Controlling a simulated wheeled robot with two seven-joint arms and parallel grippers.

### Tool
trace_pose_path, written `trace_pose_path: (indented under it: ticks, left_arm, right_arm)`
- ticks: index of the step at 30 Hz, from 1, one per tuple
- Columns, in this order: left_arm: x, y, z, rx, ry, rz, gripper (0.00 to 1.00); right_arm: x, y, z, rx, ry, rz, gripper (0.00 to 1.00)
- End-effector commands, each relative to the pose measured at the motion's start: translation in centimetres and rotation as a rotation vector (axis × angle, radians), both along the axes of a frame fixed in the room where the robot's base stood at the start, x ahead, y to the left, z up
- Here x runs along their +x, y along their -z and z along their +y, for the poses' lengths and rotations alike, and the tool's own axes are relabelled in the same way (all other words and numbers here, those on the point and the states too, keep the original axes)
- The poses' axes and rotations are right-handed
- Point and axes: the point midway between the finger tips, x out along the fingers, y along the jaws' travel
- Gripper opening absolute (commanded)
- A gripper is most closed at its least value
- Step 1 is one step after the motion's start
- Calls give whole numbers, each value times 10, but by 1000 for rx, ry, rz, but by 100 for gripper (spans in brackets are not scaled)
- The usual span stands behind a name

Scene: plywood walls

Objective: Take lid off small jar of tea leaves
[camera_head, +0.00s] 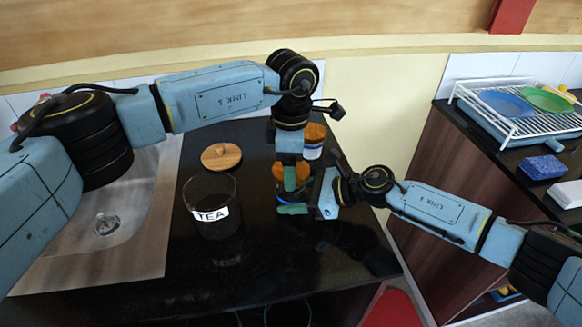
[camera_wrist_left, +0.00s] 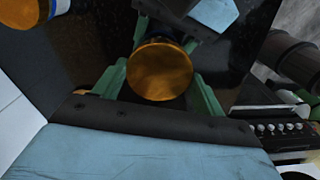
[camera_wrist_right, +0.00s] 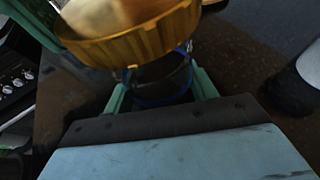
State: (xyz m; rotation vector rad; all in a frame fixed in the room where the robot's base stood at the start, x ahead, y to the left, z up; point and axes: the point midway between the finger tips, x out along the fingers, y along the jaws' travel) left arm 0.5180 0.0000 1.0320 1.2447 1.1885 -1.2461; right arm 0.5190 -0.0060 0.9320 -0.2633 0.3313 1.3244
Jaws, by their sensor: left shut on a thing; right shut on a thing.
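The small jar (camera_wrist_right: 165,80) is dark with blue bands and stands on the black counter, largely hidden by my grippers in the head view. Its orange-brown lid (camera_wrist_left: 160,70) is right above the jar body. My left gripper (camera_head: 290,178) comes down from above and is shut on the lid, with green fingers on either side of it. My right gripper (camera_head: 294,208) comes from the right, low down, and is shut on the jar body. In the right wrist view the lid (camera_wrist_right: 130,35) looks tilted over the jar; I cannot tell whether they touch.
A large glass jar labelled TEA (camera_head: 211,214) stands open to the left, with a round wooden lid (camera_head: 221,156) behind it. Another orange-lidded jar (camera_head: 313,150) stands close behind the grippers. A sink (camera_head: 108,225) is at left; a dish rack (camera_head: 520,112) is at right.

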Motion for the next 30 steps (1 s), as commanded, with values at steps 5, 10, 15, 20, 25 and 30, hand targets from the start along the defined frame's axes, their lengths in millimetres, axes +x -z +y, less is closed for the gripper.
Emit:
trace_pose_path:
  ticks: [5, 10, 15, 20, 25, 30]
  left_arm:
    - [0, -23, 0, 0, 0, -2, 44]
    - [0, -27, 0, 0, 1, -1, 44]
    - [0, -26, 0, 0, 0, -1, 44]
    - [0, -26, 0, 0, 0, -1, 44]
    - [0, -26, 0, 0, 0, -1, 44]
    - [0, -27, 0, 0, 0, -1, 44]
  right_arm:
    - [0, 0, 0, 0, 0, 0, 0]
    - [0, 0, 0, 0, 0, 0, 0]
    - [0, 0, 0, 0, 0, 0, 68]
    - [0, 0, 0, 0, 0, 0, 82]
    - [0, 0, 0, 0, 0, 0, 82]
    - [-1, -3, -9, 0, 2, -1, 82]
